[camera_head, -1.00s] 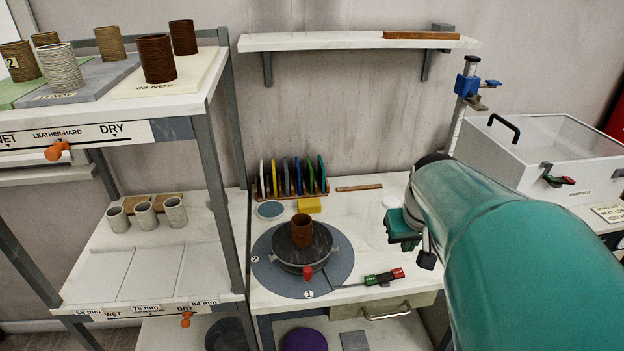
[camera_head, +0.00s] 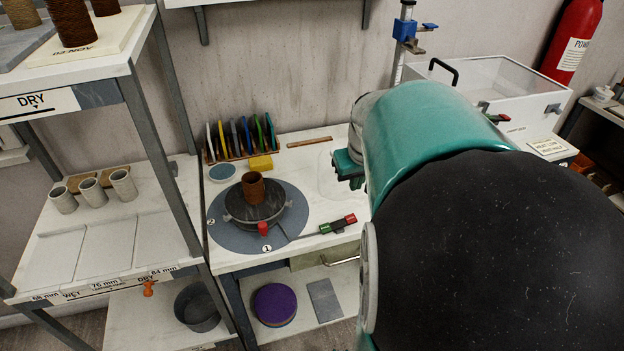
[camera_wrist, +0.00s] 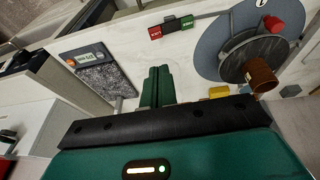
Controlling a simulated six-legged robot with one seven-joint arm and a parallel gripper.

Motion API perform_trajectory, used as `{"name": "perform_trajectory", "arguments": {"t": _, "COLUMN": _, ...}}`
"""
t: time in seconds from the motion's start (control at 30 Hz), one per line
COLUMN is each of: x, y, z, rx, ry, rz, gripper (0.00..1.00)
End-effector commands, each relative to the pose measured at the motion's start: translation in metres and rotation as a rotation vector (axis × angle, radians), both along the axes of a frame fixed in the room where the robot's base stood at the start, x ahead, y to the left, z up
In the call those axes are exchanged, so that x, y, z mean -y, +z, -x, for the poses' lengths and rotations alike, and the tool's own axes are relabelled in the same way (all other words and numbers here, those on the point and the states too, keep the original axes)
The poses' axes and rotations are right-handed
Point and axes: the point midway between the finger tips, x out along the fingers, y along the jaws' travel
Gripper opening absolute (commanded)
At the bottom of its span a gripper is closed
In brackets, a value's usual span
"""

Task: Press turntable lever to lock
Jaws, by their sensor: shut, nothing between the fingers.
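The turntable (camera_head: 225,236) is a blue-grey disc on the bench with a dark round wheel head (camera_head: 245,220) and a brown clay cylinder (camera_head: 253,187) standing upright on it. A red knob (camera_head: 263,229) sits at its front edge. The lever (camera_head: 325,228), with a red and a green end block, reaches right from the turntable; the wrist view shows its coloured end (camera_wrist: 171,28) too. My gripper (camera_wrist: 158,72) is shut and empty, its fingers together, above the bench and apart from the lever. In the head view my gripper (camera_head: 347,165) is partly hidden by my arm.
A rack of coloured discs (camera_head: 240,140), a yellow block (camera_head: 261,163) and a blue round dish (camera_head: 222,172) stand behind the turntable. A shelf unit (camera_head: 150,130) rises at left. A clear-lidded box (camera_head: 490,85) stands at right. The bench right of the turntable is mostly clear.

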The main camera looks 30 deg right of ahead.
Motion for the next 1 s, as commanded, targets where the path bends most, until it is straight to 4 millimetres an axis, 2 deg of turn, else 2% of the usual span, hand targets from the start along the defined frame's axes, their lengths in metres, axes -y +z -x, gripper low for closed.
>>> {"name": "perform_trajectory", "arguments": {"t": 0.27, "x": 0.002, "y": -0.009, "z": -0.002, "rx": -0.002, "ry": -0.001, "rz": -0.002, "gripper": 0.0}}
{"name": "perform_trajectory", "arguments": {"t": 0.77, "x": 0.013, "y": -0.098, "z": -0.026, "rx": -0.003, "ry": 0.003, "rz": -0.004, "gripper": 0.0}}
{"name": "perform_trajectory", "arguments": {"t": 0.9, "x": 0.017, "y": -0.12, "z": -0.025, "rx": -0.003, "ry": 0.002, "rz": -0.005, "gripper": 0.0}}
{"name": "perform_trajectory", "arguments": {"t": 1.0, "x": 0.019, "y": -0.13, "z": -0.025, "rx": -0.002, "ry": 0.002, "rz": -0.002, "gripper": 0.0}}
